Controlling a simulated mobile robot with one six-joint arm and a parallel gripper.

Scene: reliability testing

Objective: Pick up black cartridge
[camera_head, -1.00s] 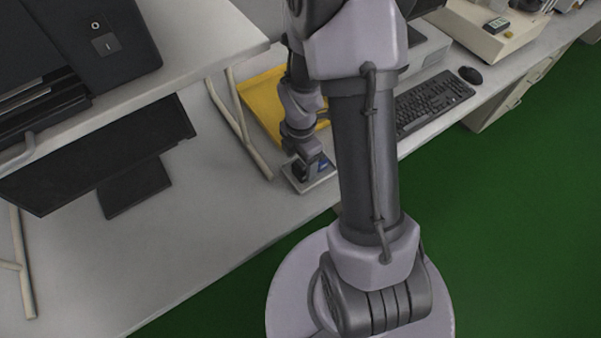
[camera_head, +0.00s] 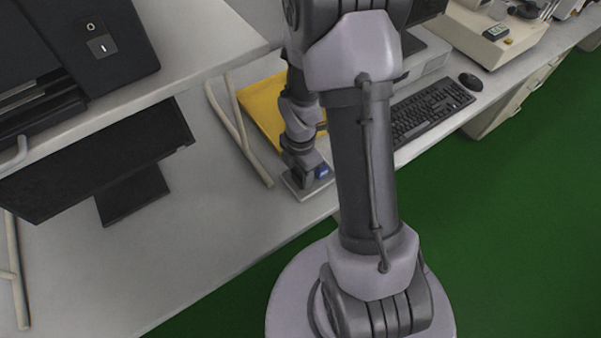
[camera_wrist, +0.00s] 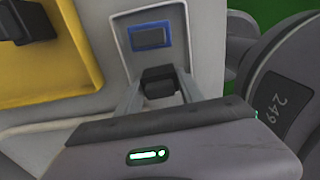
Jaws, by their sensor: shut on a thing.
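A small black cartridge (camera_wrist: 159,80) sits between the two fingers of my gripper (camera_wrist: 160,92) in the wrist view. The fingers are shut on its sides. It is in or just above a light grey tray (camera_wrist: 178,18); I cannot tell whether it touches the tray floor. In the head view my gripper (camera_head: 303,180) is low over the tray (camera_head: 290,188) near the desk's front edge, and the cartridge is hidden there.
A blue-framed dark part (camera_wrist: 150,36) lies in the tray beyond the cartridge. A yellow tray (camera_head: 262,104) is just behind, holding a black item (camera_wrist: 28,18). A monitor (camera_head: 90,160) is left; a keyboard (camera_head: 430,110) and mouse (camera_head: 470,81) are right.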

